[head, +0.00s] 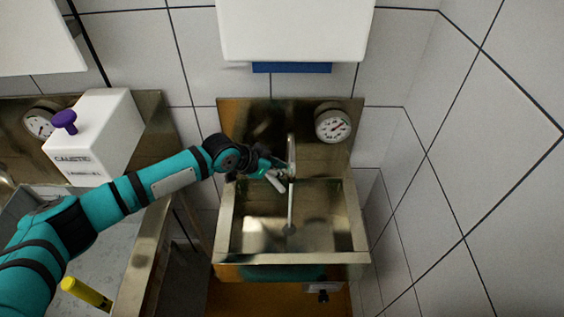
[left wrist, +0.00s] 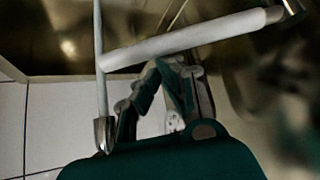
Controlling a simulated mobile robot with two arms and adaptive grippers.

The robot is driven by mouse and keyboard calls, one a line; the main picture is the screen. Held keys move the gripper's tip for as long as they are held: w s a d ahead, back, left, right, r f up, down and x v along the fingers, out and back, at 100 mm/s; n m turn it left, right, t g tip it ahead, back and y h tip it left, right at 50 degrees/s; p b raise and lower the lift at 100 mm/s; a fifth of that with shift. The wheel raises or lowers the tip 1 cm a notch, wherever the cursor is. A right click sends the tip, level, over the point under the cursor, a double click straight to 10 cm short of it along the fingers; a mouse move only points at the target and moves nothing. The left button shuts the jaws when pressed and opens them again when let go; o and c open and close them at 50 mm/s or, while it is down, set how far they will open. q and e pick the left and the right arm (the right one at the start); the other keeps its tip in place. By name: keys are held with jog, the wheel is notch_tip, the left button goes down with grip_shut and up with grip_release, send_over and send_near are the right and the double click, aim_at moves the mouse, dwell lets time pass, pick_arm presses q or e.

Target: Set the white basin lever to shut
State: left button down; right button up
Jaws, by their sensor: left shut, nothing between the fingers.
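The white basin lever is a pale rod (left wrist: 195,40) running slantwise across the left wrist view to a metal end at the upper right. In the head view a short pale piece that looks like it (head: 275,183) shows just below my left gripper (head: 281,168). The left gripper (left wrist: 168,75) is shut and empty, its fingertips close to the rod; I cannot tell whether they touch it. The steel basin (head: 358,235) lies below. A thin pale stream (head: 290,208) runs down from the tap (head: 291,150) to the drain. My right gripper is out of view.
A round gauge (head: 333,125) is on the back panel right of the tap. A white box with a purple knob (head: 98,130) stands at the left, above another steel basin with a yellow handle (head: 86,293). A white cabinet (head: 294,30) hangs above. Tiled wall closes the right.

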aim_at(271, 180)
pick_arm(q)
jog(key=shift+w+d+f, duration=0.1)
jog(key=shift+s+a+m+b, duration=0.3)
jog(key=shift+b, duration=0.2)
jog(key=a+m+b, duration=0.1)
jog(key=s+a+m+g+b, duration=0.1)
jog(key=b, duration=0.1)
jog(key=m+g+h+b, duration=0.1)
jog(key=shift+s+a+f, duration=0.3)
jog(key=shift+s+a, duration=0.1)
jog(key=shift+m+g, duration=0.5)
jog(key=shift+s+a+r+b, duration=0.1)
jog(key=shift+s+a+b, duration=0.1)
jog(key=shift+a, duration=0.45)
jog(key=shift+s+a+r+b, duration=0.15)
jog(key=shift+s+a, duration=0.1)
jog(key=shift+a, duration=0.35)
jog(key=shift+s+a+r+b, duration=0.1)
jog(key=shift+s+a+b, duration=0.1)
jog(key=shift+a, duration=0.45)
